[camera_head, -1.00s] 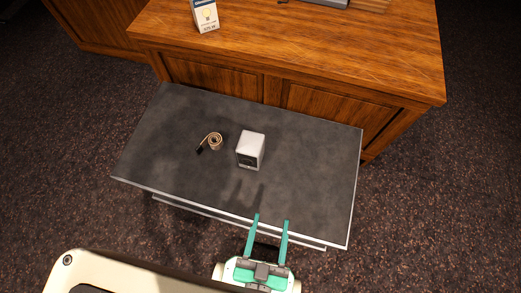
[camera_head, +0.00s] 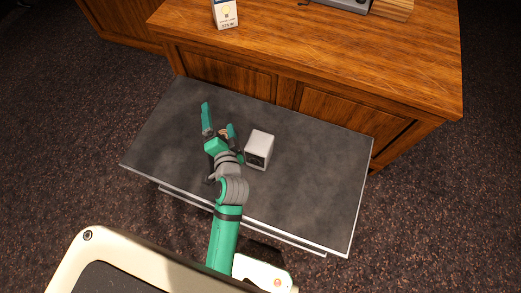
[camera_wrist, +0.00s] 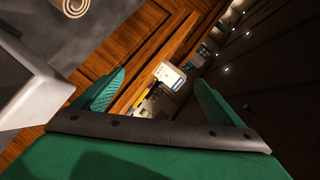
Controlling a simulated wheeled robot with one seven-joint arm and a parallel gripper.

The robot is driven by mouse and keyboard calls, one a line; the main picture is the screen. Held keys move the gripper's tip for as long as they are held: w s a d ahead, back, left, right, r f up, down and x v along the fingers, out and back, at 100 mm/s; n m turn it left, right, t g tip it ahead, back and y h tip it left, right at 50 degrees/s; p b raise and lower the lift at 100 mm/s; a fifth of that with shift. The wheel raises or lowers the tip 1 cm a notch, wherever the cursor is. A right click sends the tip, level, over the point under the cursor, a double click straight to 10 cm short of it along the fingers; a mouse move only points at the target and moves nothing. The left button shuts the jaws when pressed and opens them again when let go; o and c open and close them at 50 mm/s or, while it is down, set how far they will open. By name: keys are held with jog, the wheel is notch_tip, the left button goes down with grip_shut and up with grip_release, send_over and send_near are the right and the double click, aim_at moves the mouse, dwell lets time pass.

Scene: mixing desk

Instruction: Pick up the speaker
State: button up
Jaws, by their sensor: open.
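The speaker (camera_head: 259,149), a small white box with a dark front face, stands upright on the grey table (camera_head: 320,190). In the wrist view a large pale block at the left edge appears to be the speaker (camera_wrist: 30,88), close beside my left finger and outside the jaws. My gripper (camera_head: 218,116) is over the table, just left of the speaker and apart from it in the head view. Its green fingers (camera_wrist: 160,76) are spread with nothing held between them.
A coiled tan strap (camera_wrist: 75,6) lies on the table, mostly hidden behind my gripper in the head view. A wooden desk (camera_head: 330,50) adjoins the table's far side, bearing a light-bulb box (camera_head: 225,14). The table's right side is clear.

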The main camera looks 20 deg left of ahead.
jog(key=w+a+r+n+g+y, duration=0.35)
jog(key=a+g, duration=0.25)
jog(key=a, duration=0.3)
jog(key=n+g+h, duration=0.2)
jog(key=g+h, duration=0.5)
jog(key=h, duration=0.5)
send_over(258, 150)
jog(key=w, duration=0.3)
jog(key=shift+y, duration=0.25)
jog(key=f, duration=0.9)
jog(key=shift+s+a+f, duration=0.2)
jog(key=shift+s+a, duration=0.05)
jog(key=shift+a, duration=0.15)
jog(key=shift+d+f, duration=0.2)
jog(key=shift+f, duration=0.1)
jog(key=f, duration=1)
jog(key=shift+w+a+f, duration=0.1)
jog(key=shift+w, duration=0.15)
jog(key=c, duration=1.6)
